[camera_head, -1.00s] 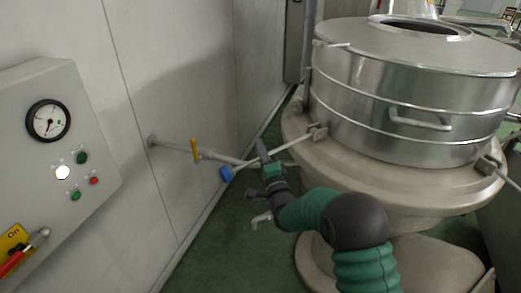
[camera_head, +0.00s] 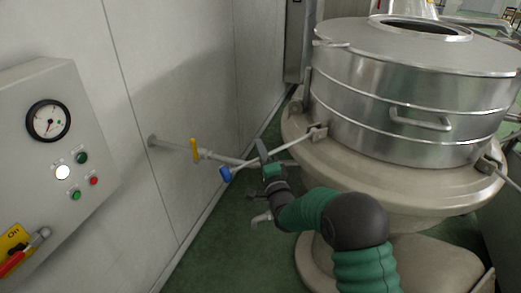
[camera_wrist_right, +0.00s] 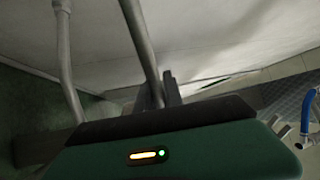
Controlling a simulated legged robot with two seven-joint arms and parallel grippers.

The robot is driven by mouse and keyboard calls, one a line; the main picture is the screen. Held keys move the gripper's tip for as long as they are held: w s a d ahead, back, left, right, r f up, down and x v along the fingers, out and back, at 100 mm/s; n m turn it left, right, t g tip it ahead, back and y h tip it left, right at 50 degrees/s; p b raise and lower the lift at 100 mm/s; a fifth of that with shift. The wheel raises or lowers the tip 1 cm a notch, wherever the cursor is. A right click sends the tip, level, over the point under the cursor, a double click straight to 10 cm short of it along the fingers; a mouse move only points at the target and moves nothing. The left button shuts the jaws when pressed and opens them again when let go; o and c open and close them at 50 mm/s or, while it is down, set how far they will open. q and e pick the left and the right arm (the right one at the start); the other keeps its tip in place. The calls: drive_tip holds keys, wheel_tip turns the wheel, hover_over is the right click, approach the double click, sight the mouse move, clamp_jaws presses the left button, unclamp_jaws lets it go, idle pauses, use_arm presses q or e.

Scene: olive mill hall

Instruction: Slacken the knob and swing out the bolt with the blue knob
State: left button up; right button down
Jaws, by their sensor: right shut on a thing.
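The bolt (camera_head: 290,142) is a thin pale rod that sticks out from a bracket (camera_head: 317,133) on the rim of the round steel vessel (camera_head: 400,95). It slants down and left to the blue knob (camera_head: 225,174) at its free end, swung out away from the vessel wall. My right gripper (camera_head: 263,154) is shut on the rod between knob and bracket. My left gripper is not in view.
A wall pipe with a yellow valve lever (camera_head: 195,150) runs behind the knob. A control panel (camera_head: 50,120) with a gauge and buttons is at left. A second bolt (camera_head: 505,174) sits at the vessel's right. Green floor (camera_head: 215,245) lies open below the knob.

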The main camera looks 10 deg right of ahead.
drive_tip(key=shift+f, duration=0.3)
drive_tip(key=shift+a+r+m+h, duration=0.15)
drive_tip(key=shift+r+m+h, duration=0.15)
drive_tip(key=shift+r+m, duration=1.2)
drive_tip(key=shift+r+n, duration=0.25)
drive_tip(key=shift+n, duration=0.05)
drive_tip(key=c, duration=1.5)
unclamp_jaws()
drive_tip(key=shift+s, duration=0.1)
drive_tip(key=b+v, duration=0.1)
drive_tip(key=v, duration=0.7)
drive_tip(key=b+v, duration=0.1)
drive_tip(key=v, duration=0.7)
drive_tip(key=shift+s+r, duration=0.15)
drive_tip(key=shift+s, duration=0.2)
